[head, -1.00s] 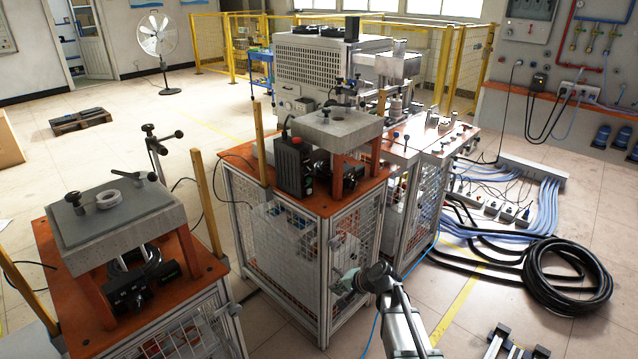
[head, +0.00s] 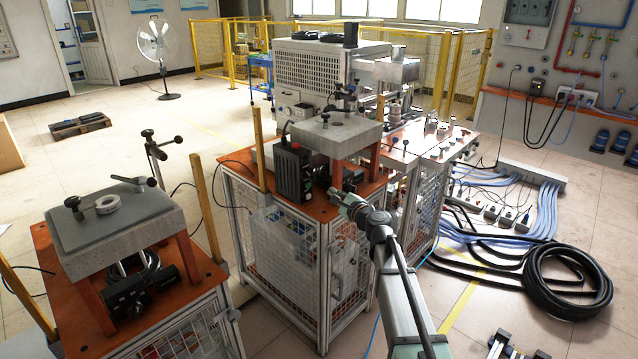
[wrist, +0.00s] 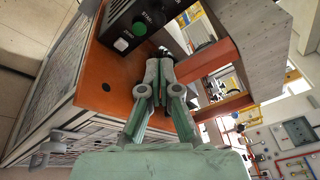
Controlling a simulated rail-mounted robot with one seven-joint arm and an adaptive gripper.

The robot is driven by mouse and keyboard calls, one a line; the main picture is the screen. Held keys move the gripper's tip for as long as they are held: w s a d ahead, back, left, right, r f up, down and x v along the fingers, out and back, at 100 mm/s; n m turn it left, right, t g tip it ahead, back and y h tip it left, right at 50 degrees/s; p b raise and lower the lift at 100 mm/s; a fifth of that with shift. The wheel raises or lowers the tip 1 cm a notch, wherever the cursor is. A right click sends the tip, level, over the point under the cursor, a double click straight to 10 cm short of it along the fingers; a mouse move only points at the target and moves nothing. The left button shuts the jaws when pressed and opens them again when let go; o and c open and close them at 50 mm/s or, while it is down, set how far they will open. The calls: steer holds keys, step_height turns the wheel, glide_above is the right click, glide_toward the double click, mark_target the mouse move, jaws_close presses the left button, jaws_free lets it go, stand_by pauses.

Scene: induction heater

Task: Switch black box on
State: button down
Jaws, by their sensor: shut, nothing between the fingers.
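The black box (head: 291,172) stands upright on the orange top of the middle caged stand in the head view. My gripper (head: 334,193) is at the right front edge of that orange top, to the right of the box. In the wrist view my gripper (wrist: 158,68) is shut and empty, with its fingertips below the box and apart from its buttons.
A grey block on orange legs (head: 338,136) stands behind and right of the box. The orange top (wrist: 100,85) has bare room before the box. A second caged stand with a grey slab (head: 125,235) is at left. Coiled black hose (head: 567,278) lies on the floor at right.

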mark_target(310, 176)
steer(key=p+x, duration=0.2)
steer(key=x, duration=0.8)
steer(key=shift+d+r+p, duration=0.15)
steer(key=shift+r+p, duration=0.2)
steer(key=shift+p, duration=0.9)
